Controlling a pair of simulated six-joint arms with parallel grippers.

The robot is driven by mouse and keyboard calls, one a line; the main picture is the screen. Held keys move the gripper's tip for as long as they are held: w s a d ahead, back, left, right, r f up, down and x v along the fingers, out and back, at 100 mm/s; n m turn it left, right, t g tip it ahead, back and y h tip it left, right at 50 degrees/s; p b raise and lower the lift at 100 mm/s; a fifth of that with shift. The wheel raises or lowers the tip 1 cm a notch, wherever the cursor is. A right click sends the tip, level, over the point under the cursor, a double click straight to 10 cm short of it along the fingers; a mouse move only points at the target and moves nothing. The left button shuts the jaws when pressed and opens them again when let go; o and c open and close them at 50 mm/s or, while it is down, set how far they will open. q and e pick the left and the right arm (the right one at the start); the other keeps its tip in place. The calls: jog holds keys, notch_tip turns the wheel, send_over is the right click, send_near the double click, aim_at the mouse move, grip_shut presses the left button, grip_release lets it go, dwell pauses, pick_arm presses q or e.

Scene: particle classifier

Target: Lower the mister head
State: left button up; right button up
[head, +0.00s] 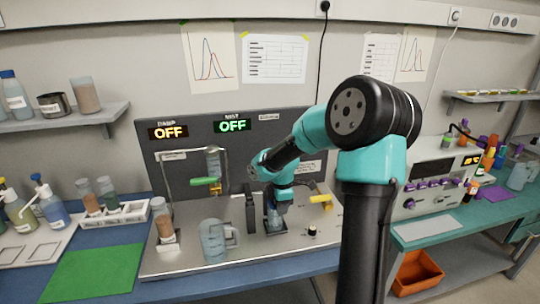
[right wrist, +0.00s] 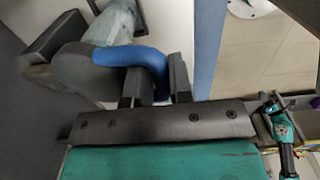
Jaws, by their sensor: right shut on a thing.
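My right gripper (head: 277,204) reaches down over the steel workstation in the head view. In the right wrist view, its two fingers (right wrist: 158,84) are shut on a curved blue handle (right wrist: 130,53). The handle joins a dark grey block (right wrist: 88,70), which looks like the mister head. In the head view the gripper hides most of this part. A dark upright post (head: 251,213) stands just left of the gripper. A clear vessel (head: 273,219) shows at the gripper's lower end; I cannot tell whether they touch. My left gripper is not in view.
A clear jug (head: 214,243) stands on the workstation's front left, with a green-handled valve (head: 205,181) behind it. A yellow handle (head: 321,199) is at the right. Both panel displays (head: 233,125) read OFF. A filled tube (head: 162,219) stands farther left.

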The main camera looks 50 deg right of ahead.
jog(key=shift+s+a+f, duration=0.15)
jog(key=shift+f, duration=0.45)
